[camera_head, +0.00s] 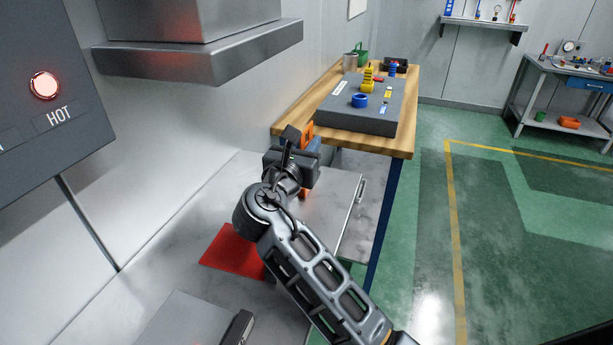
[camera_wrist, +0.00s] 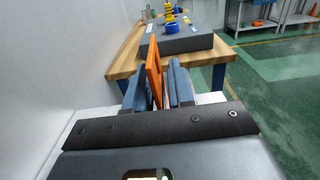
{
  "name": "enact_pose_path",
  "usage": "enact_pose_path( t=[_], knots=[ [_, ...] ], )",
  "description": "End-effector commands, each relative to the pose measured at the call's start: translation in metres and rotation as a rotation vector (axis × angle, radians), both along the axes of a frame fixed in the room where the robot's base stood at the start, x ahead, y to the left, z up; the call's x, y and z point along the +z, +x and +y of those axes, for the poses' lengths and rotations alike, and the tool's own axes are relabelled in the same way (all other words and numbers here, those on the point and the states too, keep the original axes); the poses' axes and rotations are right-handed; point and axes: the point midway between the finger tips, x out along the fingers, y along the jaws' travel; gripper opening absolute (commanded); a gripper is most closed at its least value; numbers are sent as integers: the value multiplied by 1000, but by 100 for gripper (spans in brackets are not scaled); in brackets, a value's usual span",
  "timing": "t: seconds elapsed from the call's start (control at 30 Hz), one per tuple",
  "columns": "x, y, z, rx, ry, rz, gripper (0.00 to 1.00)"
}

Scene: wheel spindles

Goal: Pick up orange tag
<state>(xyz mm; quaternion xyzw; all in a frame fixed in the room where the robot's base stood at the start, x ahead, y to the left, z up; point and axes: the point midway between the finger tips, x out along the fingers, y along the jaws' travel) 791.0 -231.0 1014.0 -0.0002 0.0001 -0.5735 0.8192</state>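The orange tag (camera_wrist: 154,72) is a thin upright plate between the two blue-grey fingers of my gripper (camera_wrist: 157,90) in the wrist view. The fingers look closed on it from both sides, and its upper part sticks out beyond them. In the head view, orange parts of the tag (camera_head: 307,131) show above and below my gripper (camera_head: 305,150), whose dark body hides the middle. The tag is in front of the near end of the wooden bench. I cannot tell whether its lower edge touches anything.
A wooden bench (camera_head: 404,142) carries a grey box (camera_head: 355,120) with blue and yellow parts. A red mat (camera_head: 232,250) lies on the metal counter (camera_head: 185,262) below my arm. A control panel (camera_head: 35,70) with a lit HOT lamp is at left. Green floor is open to the right.

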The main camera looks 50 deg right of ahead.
Motion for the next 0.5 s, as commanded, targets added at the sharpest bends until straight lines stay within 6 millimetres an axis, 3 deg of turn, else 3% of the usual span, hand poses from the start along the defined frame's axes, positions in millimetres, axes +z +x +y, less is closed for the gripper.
enact_pose_path(
  t=[0.23, 0.5],
  knots=[
    [0, 0, 0, 0, 0, 0, 0],
    [0, 0, 0, 0, 0, 0, 0]
  ],
)
